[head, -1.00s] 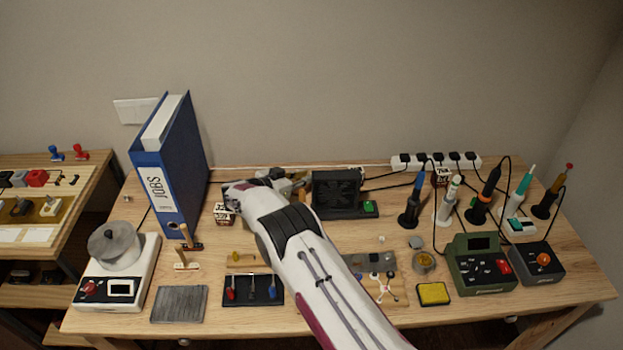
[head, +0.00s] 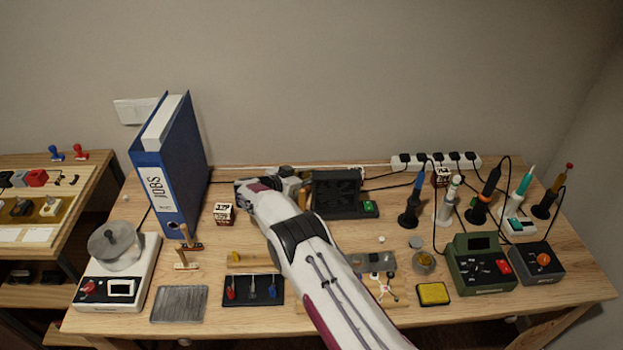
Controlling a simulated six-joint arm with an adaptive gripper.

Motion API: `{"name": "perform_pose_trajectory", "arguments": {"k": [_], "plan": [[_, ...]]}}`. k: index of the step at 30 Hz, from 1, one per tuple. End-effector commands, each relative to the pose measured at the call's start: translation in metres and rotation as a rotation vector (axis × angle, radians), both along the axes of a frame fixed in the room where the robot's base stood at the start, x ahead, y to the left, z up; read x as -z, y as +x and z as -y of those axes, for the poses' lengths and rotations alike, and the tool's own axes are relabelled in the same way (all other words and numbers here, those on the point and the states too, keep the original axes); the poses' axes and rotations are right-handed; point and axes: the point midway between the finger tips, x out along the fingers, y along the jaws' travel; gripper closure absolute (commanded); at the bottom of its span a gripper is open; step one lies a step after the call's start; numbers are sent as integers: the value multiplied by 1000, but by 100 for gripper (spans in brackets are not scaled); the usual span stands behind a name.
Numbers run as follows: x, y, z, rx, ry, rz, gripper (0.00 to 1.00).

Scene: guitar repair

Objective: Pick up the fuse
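I cannot make out a fuse for sure in the head view; it may be too small or hidden behind my arm. My gripper (head: 303,192) is at the back of the workbench, just left of the black fan unit (head: 338,194). It is small and partly hidden by my own wrist. I cannot see its fingertips clearly, nor whether anything is between them.
The blue binder (head: 166,190) stands upright at the left. The power strip (head: 436,162) and several upright tools with cables fill the right. A black tool tray (head: 253,291) lies in front.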

Motion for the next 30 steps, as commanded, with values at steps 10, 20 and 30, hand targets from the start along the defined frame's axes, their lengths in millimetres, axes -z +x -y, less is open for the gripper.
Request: {"name": "perform_pose_trajectory", "arguments": {"k": [10, 20, 30], "plan": [[0, 0, 0, 0, 0, 0, 100], [-2, 0, 0, 0, 0, 0, 100], [-23, 1, 0, 0, 1, 2, 100]]}}
